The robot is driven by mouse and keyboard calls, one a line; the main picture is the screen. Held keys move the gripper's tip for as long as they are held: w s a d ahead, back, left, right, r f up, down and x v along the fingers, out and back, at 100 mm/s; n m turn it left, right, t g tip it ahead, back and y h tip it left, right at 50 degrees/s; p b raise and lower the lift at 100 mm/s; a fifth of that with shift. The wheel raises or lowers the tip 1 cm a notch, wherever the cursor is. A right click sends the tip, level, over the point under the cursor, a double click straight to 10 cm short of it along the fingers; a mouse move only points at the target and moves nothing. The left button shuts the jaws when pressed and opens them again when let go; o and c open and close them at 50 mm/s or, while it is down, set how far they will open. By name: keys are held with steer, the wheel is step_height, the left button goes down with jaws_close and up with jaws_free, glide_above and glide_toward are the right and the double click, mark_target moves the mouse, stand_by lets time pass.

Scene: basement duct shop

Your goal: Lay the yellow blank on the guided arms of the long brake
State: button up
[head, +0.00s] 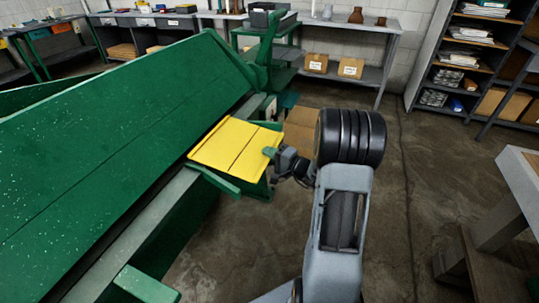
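The yellow blank (232,146), a flat sheet with a dark line across it, is at the near side of the long green brake (110,110). Its left edge is by the brake's grey bed edge (165,205). A green arm (215,181) of the brake sticks out under its near edge. Whether the blank touches the arm or hovers just above it I cannot tell. My gripper (271,153) is at the blank's right edge, with a green fingertip over the top and the other finger hidden below. It appears shut on that edge.
Another green arm (146,285) juts from the brake nearer to me. Cardboard boxes (301,126) stand on the floor behind my gripper. A workbench (522,172) is at the right edge, shelving (462,60) at the back right. The floor between is clear.

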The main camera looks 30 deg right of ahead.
steer(key=o, duration=0.5)
steer(key=shift+f, duration=0.5)
steer(key=shift+c, duration=0.2)
steer(key=shift+r, duration=0.15)
